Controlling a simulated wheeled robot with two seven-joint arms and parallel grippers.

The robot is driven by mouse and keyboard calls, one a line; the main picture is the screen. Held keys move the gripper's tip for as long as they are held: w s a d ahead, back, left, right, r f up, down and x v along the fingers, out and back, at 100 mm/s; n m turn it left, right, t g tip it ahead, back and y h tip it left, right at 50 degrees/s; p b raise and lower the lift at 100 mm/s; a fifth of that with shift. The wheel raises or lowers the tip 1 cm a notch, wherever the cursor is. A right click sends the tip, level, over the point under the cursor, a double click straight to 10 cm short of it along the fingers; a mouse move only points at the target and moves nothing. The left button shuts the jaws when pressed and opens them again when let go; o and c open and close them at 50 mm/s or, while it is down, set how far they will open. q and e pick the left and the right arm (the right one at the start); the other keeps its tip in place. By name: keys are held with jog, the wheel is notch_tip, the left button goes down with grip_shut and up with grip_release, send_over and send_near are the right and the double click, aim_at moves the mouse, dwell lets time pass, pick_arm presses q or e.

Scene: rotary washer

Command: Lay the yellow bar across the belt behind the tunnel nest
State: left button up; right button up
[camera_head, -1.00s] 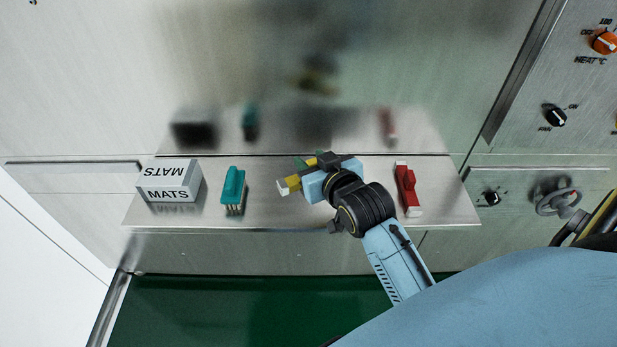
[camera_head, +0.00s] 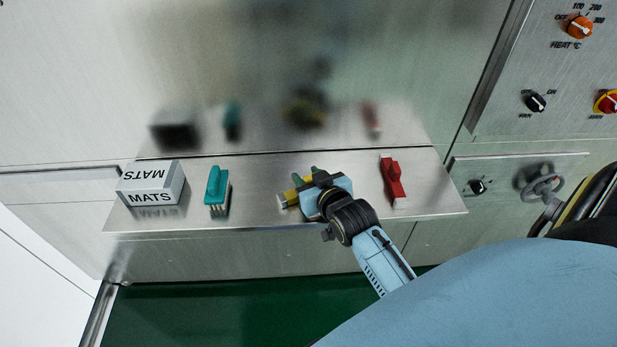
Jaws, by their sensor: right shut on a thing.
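The yellow bar (camera_head: 284,200) is at the steel shelf, between the teal brush and the red tool. My right gripper (camera_head: 301,187) is shut on it, and its fingers and wrist hide much of the bar. I cannot tell whether the bar still touches the shelf. My left gripper is not in view. The belt and the tunnel nest are not in view.
The steel shelf (camera_head: 255,212) also holds a white MATS box (camera_head: 151,186), a teal brush (camera_head: 216,187) and a red tool (camera_head: 392,181). A steel wall stands behind it. A control panel with knobs, including an orange heat knob (camera_head: 580,27), is at the right.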

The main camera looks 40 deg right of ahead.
jog(key=o, duration=1)
jog(key=shift+o, duration=0.2)
